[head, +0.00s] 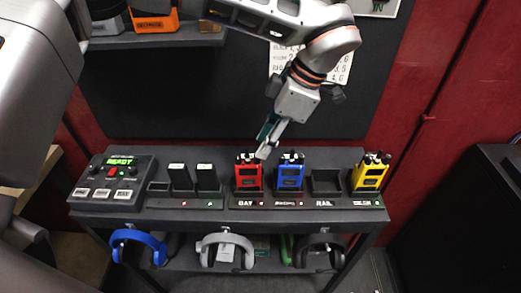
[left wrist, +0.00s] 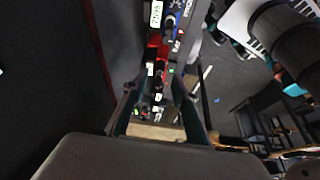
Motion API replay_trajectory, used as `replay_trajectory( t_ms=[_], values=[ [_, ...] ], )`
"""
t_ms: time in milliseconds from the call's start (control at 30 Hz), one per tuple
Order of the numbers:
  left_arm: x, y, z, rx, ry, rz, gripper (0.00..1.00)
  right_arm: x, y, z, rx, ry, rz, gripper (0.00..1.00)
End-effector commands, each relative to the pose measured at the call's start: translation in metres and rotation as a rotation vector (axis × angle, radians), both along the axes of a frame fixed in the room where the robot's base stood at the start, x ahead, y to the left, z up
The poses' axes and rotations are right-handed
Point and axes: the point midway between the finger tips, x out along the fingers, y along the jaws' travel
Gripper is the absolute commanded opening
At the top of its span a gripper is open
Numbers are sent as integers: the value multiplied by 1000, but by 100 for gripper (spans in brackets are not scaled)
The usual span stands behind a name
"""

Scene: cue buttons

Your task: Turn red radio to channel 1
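The red radio (head: 248,172) stands upright in its charger slot above the "BAY" label, with dark knobs on top. My left gripper (head: 265,150) comes down from above, its fingertips close to the right side of the red radio's top. I cannot tell whether they touch it. In the left wrist view my left gripper (left wrist: 154,88) shows its two fingers apart with nothing clearly held between them. A red body that looks like the red radio (left wrist: 155,50) is just beyond the tips. The channel marking is too small to read. My right gripper is not in view.
A blue radio (head: 290,172) stands just right of the red one, then an empty slot (head: 326,182) and a yellow radio (head: 369,174). Two dark units (head: 193,178) and a control box reading "READY" (head: 113,180) are on the left. Headsets (head: 226,250) hang below the shelf.

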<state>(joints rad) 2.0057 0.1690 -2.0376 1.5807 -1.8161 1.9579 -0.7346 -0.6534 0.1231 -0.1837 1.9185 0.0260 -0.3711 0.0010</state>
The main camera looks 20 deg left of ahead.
Motion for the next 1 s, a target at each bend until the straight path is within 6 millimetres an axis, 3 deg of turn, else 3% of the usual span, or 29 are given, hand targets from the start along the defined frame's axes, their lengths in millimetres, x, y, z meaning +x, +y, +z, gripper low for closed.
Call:
replay_trajectory(
  t_ms=[300,633,667,767,1000],
  values=[
    [-3,14,-35,-1,3,-1,27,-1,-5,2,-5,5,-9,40],
    [-3,15,-39,-1,-1,-1,27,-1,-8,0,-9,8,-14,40],
    [-3,15,-39,-1,-1,-1,25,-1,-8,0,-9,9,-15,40],
    [-3,15,-39,-1,0,0,0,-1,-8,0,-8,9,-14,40],
    [-3,15,-39,-1,-1,25,0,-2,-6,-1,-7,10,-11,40]
  ],
)
